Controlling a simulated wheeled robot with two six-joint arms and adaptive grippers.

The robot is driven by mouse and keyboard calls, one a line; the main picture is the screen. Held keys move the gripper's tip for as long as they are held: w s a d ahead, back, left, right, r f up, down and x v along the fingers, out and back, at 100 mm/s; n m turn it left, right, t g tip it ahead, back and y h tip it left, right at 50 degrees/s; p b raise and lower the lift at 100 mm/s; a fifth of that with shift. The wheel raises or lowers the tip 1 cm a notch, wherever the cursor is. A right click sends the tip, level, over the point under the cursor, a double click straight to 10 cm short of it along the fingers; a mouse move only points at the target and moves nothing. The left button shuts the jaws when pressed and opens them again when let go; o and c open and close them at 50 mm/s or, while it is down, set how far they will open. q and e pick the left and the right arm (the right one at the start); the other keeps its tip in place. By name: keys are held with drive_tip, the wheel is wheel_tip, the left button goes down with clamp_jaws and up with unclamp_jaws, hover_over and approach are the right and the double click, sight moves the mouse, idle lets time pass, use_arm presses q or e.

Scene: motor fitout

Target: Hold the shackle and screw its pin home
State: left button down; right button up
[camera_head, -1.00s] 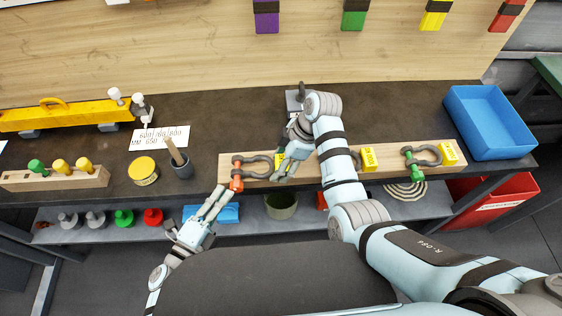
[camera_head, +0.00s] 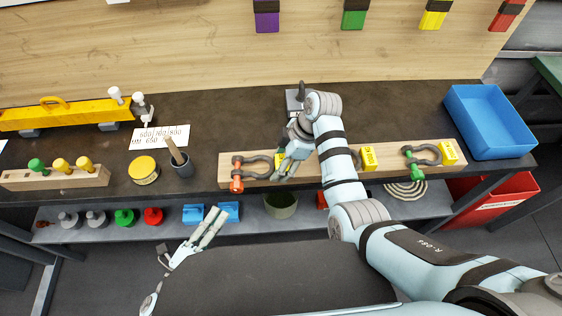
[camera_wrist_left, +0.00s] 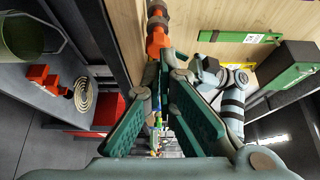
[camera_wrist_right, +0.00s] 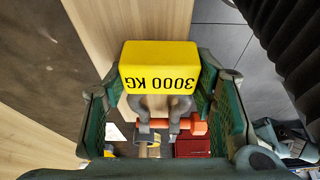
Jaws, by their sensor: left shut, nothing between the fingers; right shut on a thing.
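On the wooden beam (camera_head: 303,168) at the bench's front edge lies a dark grey shackle (camera_head: 257,167) with an orange pin (camera_head: 237,175) at its left end. My right gripper (camera_head: 283,165) is shut on the shackle's yellow 3000 KG block, which fills the jaws in the right wrist view (camera_wrist_right: 160,68); the grey bow and orange pin (camera_wrist_right: 197,127) show beyond it. My left gripper (camera_head: 218,222) is shut and empty, below and left of the pin and apart from it. In the left wrist view the orange pin (camera_wrist_left: 157,42) lies just past its fingertips.
A second shackle with a green pin (camera_head: 415,166) and yellow block lies on the beam's right end. A blue bin (camera_head: 487,120) stands at the right, a cup with a handle (camera_head: 181,165) and yellow tin (camera_head: 143,169) left of the beam. The shelf below holds coloured pieces.

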use_arm(q)
drive_tip(key=w, duration=0.6)
drive_tip(key=shift+d+f, duration=0.15)
drive_tip(key=shift+f, duration=0.3)
drive_tip(key=shift+d+r, duration=0.1)
drive_tip(key=shift+d, duration=0.4)
idle(0.5)
drive_tip(key=shift+r, duration=0.5)
idle(0.4)
